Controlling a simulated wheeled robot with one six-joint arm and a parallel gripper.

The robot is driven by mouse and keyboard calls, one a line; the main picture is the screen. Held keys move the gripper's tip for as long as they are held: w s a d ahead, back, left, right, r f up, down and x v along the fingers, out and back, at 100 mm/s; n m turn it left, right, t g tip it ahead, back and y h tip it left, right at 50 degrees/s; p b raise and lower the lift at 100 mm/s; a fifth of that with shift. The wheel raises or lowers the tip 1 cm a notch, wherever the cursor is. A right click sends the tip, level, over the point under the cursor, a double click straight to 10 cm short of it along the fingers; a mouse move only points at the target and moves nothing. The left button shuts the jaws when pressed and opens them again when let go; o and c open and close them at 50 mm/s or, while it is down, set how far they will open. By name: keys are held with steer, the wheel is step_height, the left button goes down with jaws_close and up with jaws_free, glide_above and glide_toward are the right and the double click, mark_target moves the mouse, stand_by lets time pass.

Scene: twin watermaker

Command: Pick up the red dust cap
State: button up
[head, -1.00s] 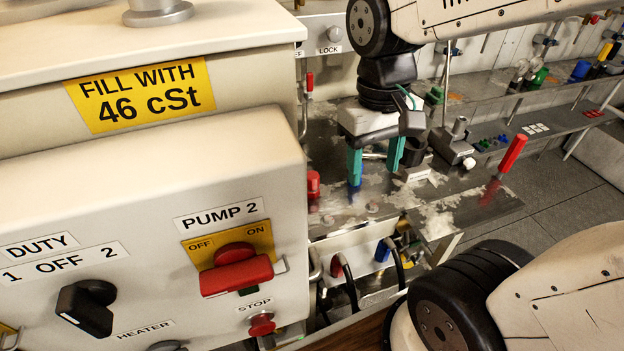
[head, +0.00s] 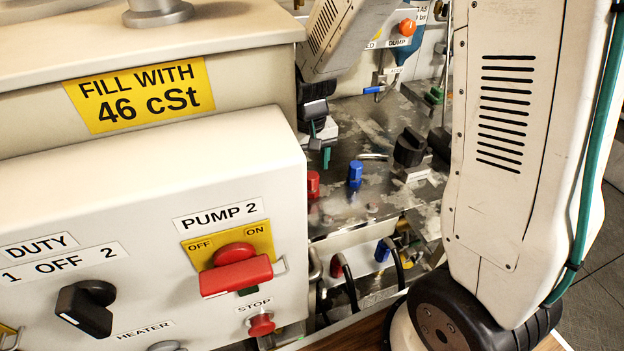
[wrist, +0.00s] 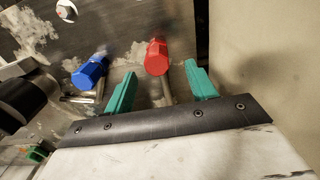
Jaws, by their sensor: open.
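The red dust cap (head: 313,185) stands on the worn metal bench, just right of the pump panel and partly hidden by it in the head view. In the wrist view the red cap (wrist: 157,57) lies between and just beyond the two green fingertips. My gripper (wrist: 160,85) is open and empty, with one finger to each side of the cap's line. In the head view my gripper (head: 322,155) is partly hidden behind the panel edge, above and behind the cap. A blue cap (head: 355,174) stands right of the red one.
The blue cap (wrist: 90,72) is close outside my left finger in the wrist view. A black knob (head: 409,148) stands further right on the bench. The cream panel with a red pump switch (head: 236,270) fills the left. A pale wall bounds the right of the wrist view.

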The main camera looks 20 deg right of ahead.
mark_target(312, 175)
steer(key=f, duration=0.5)
steer(key=shift+d, duration=0.25)
steer(key=shift+r, duration=0.1)
jaws_close()
steer(key=shift+r, duration=0.1)
